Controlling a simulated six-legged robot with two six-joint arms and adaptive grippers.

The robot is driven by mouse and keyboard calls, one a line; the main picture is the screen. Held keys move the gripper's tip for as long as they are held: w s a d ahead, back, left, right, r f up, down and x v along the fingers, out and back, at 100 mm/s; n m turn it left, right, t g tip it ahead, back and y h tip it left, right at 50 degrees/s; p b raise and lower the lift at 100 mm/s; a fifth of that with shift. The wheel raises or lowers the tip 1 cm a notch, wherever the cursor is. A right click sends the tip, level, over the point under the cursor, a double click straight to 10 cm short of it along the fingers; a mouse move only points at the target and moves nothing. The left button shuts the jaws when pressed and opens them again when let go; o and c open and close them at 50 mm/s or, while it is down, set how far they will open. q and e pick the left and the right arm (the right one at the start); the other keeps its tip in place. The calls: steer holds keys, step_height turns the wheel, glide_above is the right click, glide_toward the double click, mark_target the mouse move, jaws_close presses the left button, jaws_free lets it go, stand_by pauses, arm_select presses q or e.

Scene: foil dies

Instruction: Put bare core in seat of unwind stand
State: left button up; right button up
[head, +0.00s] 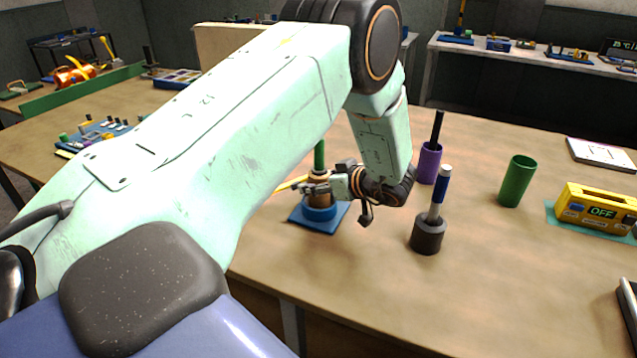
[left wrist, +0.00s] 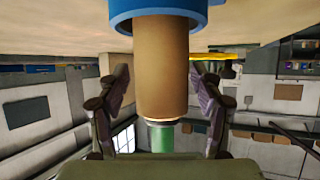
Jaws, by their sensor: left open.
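The brown bare core (head: 318,199) stands upright with its lower end in the blue ring-shaped seat (head: 320,213) of the unwind stand. The stand has a flat blue base (head: 303,219) on the table. A green rod (head: 319,155) rises above the core. My left gripper (head: 324,188) is at the core. In the left wrist view, which is upside down, the open fingers (left wrist: 163,90) lie on either side of the core (left wrist: 162,60), with gaps visible. The blue seat (left wrist: 166,14) is at the top and a green part (left wrist: 160,138) below. My right gripper is not in view.
Right of my gripper stand a dark weighted holder (head: 428,236) with a blue-and-white tool, a purple cup (head: 429,163) with a black rod, and a green cup (head: 517,181). A yellow device (head: 597,209) reading OFF is at far right.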

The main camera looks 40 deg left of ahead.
arm_select(q)
steer(key=v, duration=1.1)
steer(key=shift+d+p, duration=0.2)
steer(key=shift+p, duration=0.15)
steer(key=shift+s+r, duration=0.1)
steer(key=shift+r, duration=0.1)
